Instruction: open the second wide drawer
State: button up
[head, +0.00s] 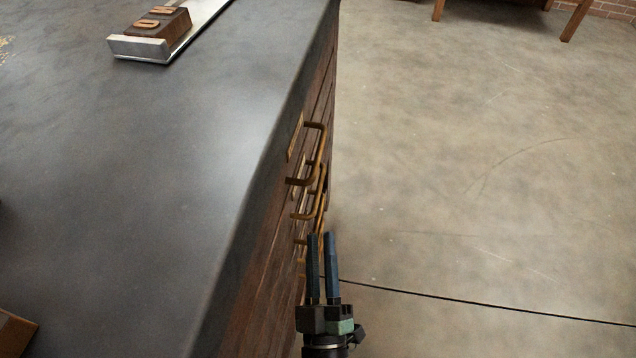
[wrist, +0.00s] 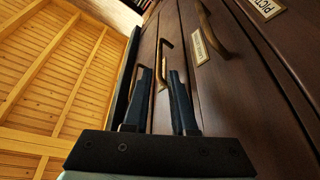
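The wooden drawer fronts (wrist: 235,95) form the side of a dark-topped cabinet, with brass bar handles stacked one under another. The upper handle (head: 318,155) and a lower handle (head: 312,205) show in the head view. My gripper (head: 322,236) is beside the drawer fronts, near the lower handles, with a narrow gap between its blue fingers. In the wrist view my gripper (wrist: 162,72) is open, and one brass handle (wrist: 165,45) shows between the fingers. I cannot tell whether they touch it. Another handle (wrist: 211,30) is to the right, beside a label. The drawers look shut.
The dark countertop (head: 150,190) edge runs close to the left of my gripper. A metal tray (head: 140,47) with a brown block (head: 160,22) stands at the top left. Open concrete floor (head: 480,180) lies to the right. Wooden legs (head: 575,20) stand far off.

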aim_at(318, 197)
jog(key=b+x, duration=0.1)
jog(key=x, duration=0.8)
jog(key=shift+w+r+b, duration=0.15)
jog(key=shift+w+b, duration=0.15)
jog(key=shift+w, duration=0.1)
jog(key=shift+c, duration=0.2)
grip_shut()
dwell(0.7)
